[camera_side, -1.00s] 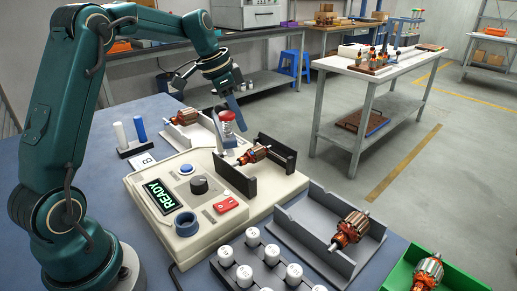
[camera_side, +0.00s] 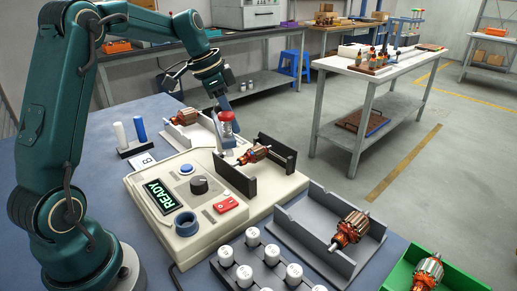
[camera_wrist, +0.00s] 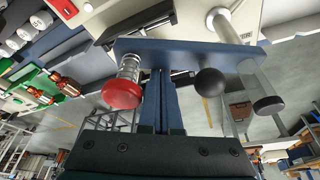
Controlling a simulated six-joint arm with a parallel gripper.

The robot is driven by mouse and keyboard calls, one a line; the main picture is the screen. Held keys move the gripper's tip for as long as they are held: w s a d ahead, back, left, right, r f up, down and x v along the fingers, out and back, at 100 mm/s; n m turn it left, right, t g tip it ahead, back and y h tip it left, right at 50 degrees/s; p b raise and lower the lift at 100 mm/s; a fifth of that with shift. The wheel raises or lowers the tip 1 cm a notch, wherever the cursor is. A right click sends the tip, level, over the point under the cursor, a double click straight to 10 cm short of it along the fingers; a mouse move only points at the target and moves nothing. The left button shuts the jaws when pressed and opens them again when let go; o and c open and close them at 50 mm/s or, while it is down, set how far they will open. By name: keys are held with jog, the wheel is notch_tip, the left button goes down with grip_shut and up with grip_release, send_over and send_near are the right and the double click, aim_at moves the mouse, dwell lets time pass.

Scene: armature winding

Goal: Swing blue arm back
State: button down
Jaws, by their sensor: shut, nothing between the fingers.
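The blue arm (camera_wrist: 190,50) lies crosswise in the wrist view as a flat bar. It carries a red knob (camera_wrist: 121,93) on a spring at its left and a black ball (camera_wrist: 210,82) right of centre. A clear post (camera_wrist: 262,92) with a dark end stands at its right. My gripper (camera_wrist: 162,78) is shut and empty, its fingertips close to the bar's middle; I cannot tell if they touch. In the side view my gripper (camera_side: 224,103) is just behind the red knob (camera_side: 227,118), and the bar is mostly hidden.
The cream winding station (camera_side: 150,195) shows READY and holds a copper armature (camera_side: 253,154) between dark walls. A grey tray (camera_side: 310,235) with an armature, a green bin (camera_side: 405,270) and white spools (camera_side: 245,275) lie in front. Another armature (camera_side: 184,117) sits behind.

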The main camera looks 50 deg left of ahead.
jog(key=shift+s, duration=0.15)
jog(key=shift+s+a+m+h, duration=0.35)
jog(key=shift+s+m, duration=0.4)
jog(key=shift+m, duration=0.35)
jog(key=s+m, duration=0.1)
jog(key=s+a+m+g, duration=0.1)
jog(key=shift+a+m+h, duration=0.2)
jog(key=shift+m+h, duration=0.05)
jog(key=shift+m, duration=0.05)
jog(key=s+a+m+g, duration=0.1)
jog(key=s+a+m, duration=0.2)
jog(key=a, duration=0.6)
jog(key=shift+s+m+h, duration=0.25)
jog(key=shift+m+h, duration=0.05)
jog(key=shift+m, duration=0.2)
jog(key=shift+a, duration=0.1)
